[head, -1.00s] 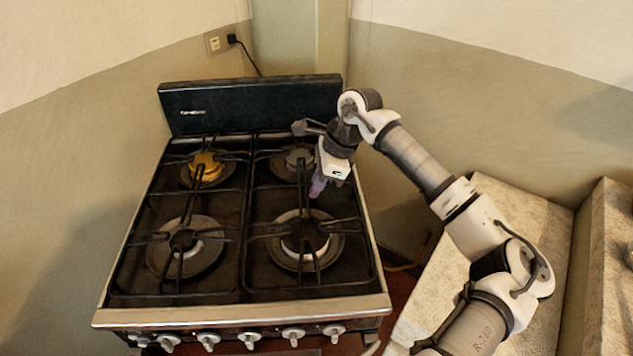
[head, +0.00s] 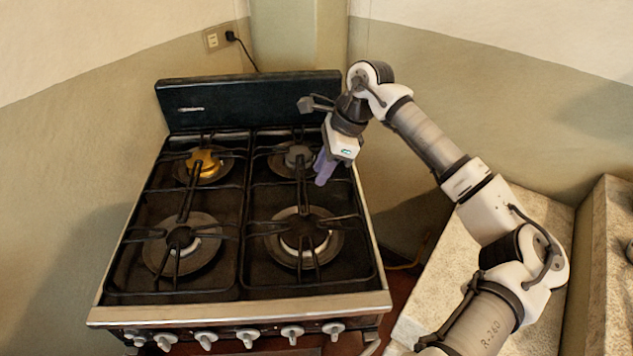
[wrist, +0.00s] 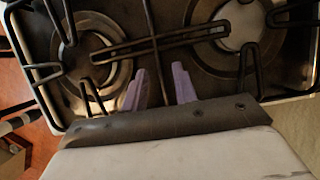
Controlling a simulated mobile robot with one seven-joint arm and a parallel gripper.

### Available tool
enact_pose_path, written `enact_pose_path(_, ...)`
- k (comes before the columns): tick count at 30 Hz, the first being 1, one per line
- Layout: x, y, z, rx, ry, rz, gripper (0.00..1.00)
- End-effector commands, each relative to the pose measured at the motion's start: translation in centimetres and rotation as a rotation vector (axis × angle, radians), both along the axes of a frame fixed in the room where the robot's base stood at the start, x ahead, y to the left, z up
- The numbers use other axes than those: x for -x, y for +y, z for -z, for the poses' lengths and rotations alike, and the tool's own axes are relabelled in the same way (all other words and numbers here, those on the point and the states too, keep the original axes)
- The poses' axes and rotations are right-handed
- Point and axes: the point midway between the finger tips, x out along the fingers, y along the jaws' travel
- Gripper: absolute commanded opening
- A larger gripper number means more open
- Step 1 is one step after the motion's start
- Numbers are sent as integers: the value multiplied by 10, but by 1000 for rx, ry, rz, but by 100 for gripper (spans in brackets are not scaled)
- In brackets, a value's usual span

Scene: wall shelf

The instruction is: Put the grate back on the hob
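The black right-hand grate (head: 322,214) lies over the right burners of the hob (head: 254,296), beside the left-hand grate (head: 187,206). It looks roughly level in the head view; I cannot tell whether its feet are fully seated. My gripper (head: 324,172) is over the right side of the hob, above the grate's middle part. In the wrist view, the two purple fingers of my gripper (wrist: 159,87) stand apart with nothing clamped between them. A bar of the grate (wrist: 155,73) shows in the gap, beyond the fingers.
The stove's dark upright back panel (head: 250,101) stands close behind my gripper. A yellow burner cap (head: 204,164) sits at the back left. A pale stone counter (head: 440,275) lies right of the stove, under my arm.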

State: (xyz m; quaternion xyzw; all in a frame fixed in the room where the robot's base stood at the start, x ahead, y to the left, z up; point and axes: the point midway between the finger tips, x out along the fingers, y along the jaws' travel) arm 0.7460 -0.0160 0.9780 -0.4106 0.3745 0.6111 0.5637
Motion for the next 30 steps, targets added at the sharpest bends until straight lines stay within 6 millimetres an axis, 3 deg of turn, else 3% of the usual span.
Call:
enact_pose_path(10,-2,-25,-60,1,-2,1,28)
enact_pose_path(15,-2,-29,-72,-1,1,-1,28)
enact_pose_path(26,-2,-30,-76,-1,1,-1,28)
enact_pose_path(30,-2,-30,-102,0,0,-1,28)
